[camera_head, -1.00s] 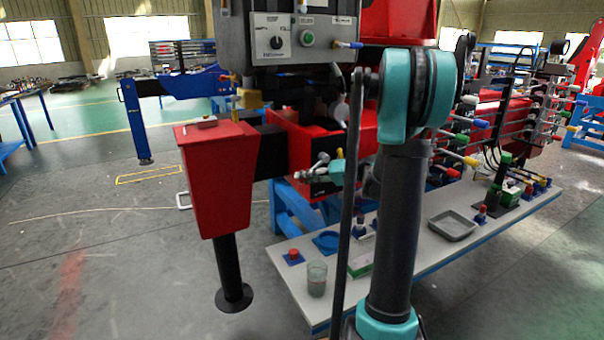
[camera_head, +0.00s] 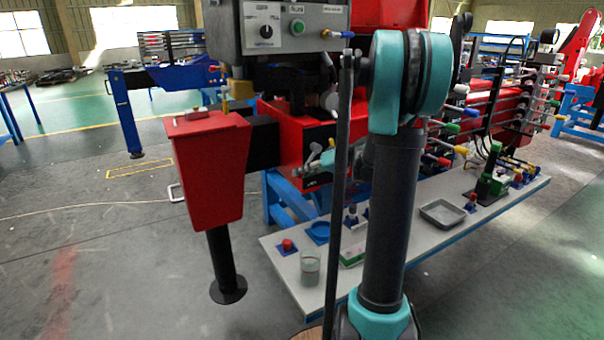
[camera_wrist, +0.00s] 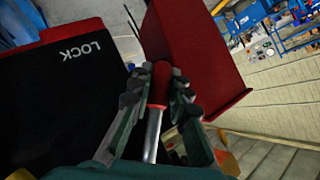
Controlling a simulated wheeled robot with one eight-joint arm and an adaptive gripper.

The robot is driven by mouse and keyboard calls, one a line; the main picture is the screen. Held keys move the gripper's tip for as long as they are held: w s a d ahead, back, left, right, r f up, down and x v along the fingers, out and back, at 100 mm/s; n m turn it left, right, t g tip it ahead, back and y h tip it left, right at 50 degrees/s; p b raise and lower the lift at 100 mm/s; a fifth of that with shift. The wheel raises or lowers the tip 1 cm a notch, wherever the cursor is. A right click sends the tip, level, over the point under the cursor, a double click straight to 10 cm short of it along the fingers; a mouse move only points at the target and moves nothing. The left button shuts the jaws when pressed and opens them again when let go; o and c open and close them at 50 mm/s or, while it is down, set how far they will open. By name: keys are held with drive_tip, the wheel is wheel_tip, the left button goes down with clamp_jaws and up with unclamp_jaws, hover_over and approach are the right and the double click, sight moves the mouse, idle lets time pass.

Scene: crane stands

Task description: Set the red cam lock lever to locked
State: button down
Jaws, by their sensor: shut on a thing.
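The red cam lock lever (camera_wrist: 158,92) has a red grip on a bright metal shaft. In the wrist view it stands between the fingers of my gripper (camera_wrist: 158,78), which are closed around the red grip. The metal shaft runs down the picture between the dark teal fingers. White lettering reading LOCK (camera_wrist: 81,51) is on a black surface to the left of the lever. In the head view, part of my teal gripper shows in front of a red housing under the control box; the lever cannot be made out there.
A red outrigger box (camera_head: 207,165) on a black leg stands left of the housing. A grey control box (camera_head: 280,28) hangs above. A white bench (camera_head: 390,262) below carries a beaker (camera_head: 310,268) and a grey tray (camera_head: 441,213). Open floor lies to the left.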

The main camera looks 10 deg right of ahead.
drive_tip(key=c, duration=1.4)
unclamp_jaws()
drive_tip(key=shift+d+r, duration=0.1)
drive_tip(key=shift+d, duration=0.05)
drive_tip(key=shift+v, duration=3.85)
drive_tip(key=shift+s, duration=0.15)
drive_tip(key=shift+c, duration=0.3)
